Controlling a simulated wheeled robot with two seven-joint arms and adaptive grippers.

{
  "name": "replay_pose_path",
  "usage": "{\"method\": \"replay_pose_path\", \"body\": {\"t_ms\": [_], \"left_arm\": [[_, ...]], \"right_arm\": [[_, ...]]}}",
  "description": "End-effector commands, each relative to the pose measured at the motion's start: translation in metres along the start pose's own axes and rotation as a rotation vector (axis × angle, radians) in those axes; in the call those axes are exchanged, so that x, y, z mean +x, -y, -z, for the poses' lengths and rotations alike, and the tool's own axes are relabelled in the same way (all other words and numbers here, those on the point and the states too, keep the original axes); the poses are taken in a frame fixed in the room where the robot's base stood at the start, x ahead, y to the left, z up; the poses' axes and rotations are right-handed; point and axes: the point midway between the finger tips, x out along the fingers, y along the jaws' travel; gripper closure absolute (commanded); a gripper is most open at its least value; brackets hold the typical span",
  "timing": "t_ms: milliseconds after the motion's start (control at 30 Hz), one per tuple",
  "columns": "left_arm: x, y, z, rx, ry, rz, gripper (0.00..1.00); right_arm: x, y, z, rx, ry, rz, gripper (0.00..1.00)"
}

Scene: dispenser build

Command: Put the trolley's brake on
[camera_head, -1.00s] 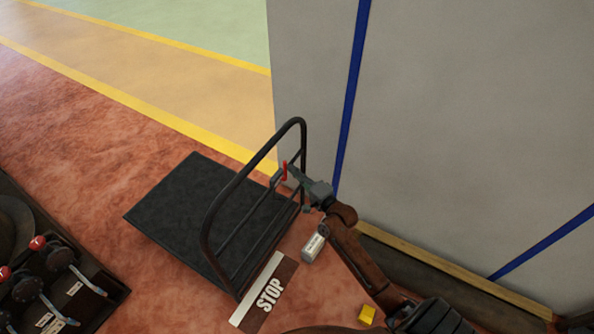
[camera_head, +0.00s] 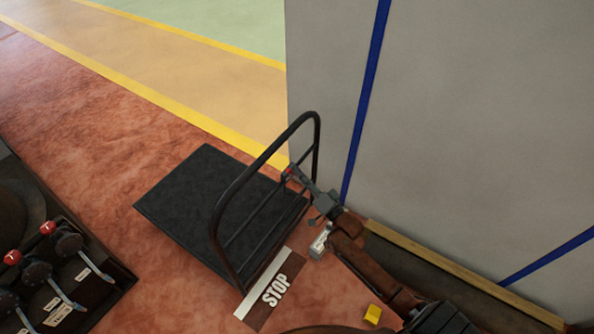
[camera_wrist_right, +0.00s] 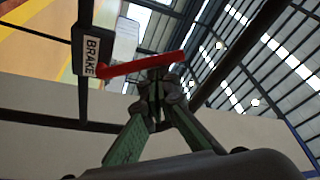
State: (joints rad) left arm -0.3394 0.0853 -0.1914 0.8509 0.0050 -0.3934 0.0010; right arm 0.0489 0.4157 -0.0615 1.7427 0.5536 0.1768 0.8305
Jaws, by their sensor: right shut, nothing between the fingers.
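The trolley has a dark flat deck (camera_head: 180,200) and a black tubular handle frame (camera_head: 226,196), standing on the red floor. Its red brake lever (camera_head: 288,171) shows only as a small red patch at the right gripper's tip. In the right wrist view the lever (camera_wrist_right: 140,64) runs rightward from a dark box with a BRAKE label (camera_wrist_right: 91,57), slightly rising. My right gripper (camera_wrist_right: 156,77) is shut, its fingertips right at the lever, with nothing held between them. It also shows in the head view (camera_head: 294,173). My left gripper is out of view.
A grey wall (camera_head: 450,120) with blue stripes rises right of the trolley. A STOP floor sign (camera_head: 276,290) lies before it. A panel with red-knobbed levers (camera_head: 60,285) is at lower left. A yellow block (camera_head: 373,314) lies near the bottom.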

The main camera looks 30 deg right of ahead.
Motion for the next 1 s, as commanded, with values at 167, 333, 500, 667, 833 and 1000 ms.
{"method": "replay_pose_path", "body": {"t_ms": [167, 333, 500, 667, 833, 1000], "left_arm": [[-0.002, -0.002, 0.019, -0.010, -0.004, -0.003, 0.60], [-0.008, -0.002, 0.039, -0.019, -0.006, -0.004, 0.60], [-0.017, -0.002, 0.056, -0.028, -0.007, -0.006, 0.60], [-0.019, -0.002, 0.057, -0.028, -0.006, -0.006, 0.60], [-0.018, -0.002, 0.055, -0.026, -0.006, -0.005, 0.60], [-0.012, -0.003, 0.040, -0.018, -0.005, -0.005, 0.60]], "right_arm": [[-0.007, -0.005, -0.011, -0.159, -0.001, 0.051, 1.00], [-0.011, -0.006, -0.023, -0.311, 0.000, 0.105, 1.00], [-0.014, -0.009, -0.034, -0.455, 0.001, 0.157, 1.00], [-0.014, -0.005, -0.032, -0.461, -0.003, 0.162, 1.00], [-0.014, -0.004, -0.030, -0.459, -0.003, 0.162, 1.00], [-0.014, 0.004, -0.023, -0.459, -0.003, 0.164, 1.00]]}}
